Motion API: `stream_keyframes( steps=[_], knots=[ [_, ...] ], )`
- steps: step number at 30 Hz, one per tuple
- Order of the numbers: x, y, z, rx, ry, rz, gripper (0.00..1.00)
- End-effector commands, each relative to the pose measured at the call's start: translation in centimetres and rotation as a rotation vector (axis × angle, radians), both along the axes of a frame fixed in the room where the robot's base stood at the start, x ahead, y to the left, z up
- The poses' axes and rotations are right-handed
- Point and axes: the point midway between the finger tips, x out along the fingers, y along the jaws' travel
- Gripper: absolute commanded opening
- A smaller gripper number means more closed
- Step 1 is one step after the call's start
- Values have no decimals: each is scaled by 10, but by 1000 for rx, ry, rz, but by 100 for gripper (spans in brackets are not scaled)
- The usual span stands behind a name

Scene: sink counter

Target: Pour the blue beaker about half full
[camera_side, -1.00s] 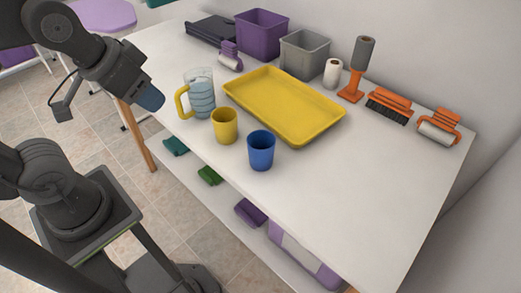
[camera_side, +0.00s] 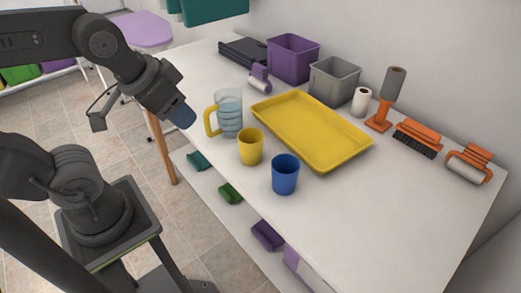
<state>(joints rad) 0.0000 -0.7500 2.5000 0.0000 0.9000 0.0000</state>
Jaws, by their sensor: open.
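The blue beaker (camera_side: 285,175) stands upright on the white counter near its front edge. Its inside is dark and I cannot see any liquid in it. A clear pitcher (camera_side: 230,113) with a yellow handle (camera_side: 208,121) stands upright to the left, holding pale bluish liquid. A yellow beaker (camera_side: 250,148) stands upright between the pitcher and the blue beaker. My gripper (camera_side: 183,117) is open and empty, off the counter's front edge to the left of the pitcher handle, apart from it. Its fingers are hard to make out.
A yellow tray (camera_side: 262,106) lies behind the beakers. Purple (camera_side: 293,60) and grey (camera_side: 334,84) bins stand at the back, with a paper roll (camera_side: 361,102), orange-handled brush (camera_side: 416,139) and rollers to the right. The counter right of the blue beaker is clear.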

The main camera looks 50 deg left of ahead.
Motion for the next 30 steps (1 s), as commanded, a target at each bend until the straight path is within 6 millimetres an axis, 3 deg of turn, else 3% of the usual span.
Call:
stream_keyframes(
  steps=[26,30],
  knots=[
    [0,0,0,0,0,0,43],
    [0,0,0,0,0,0,30]
  ],
)
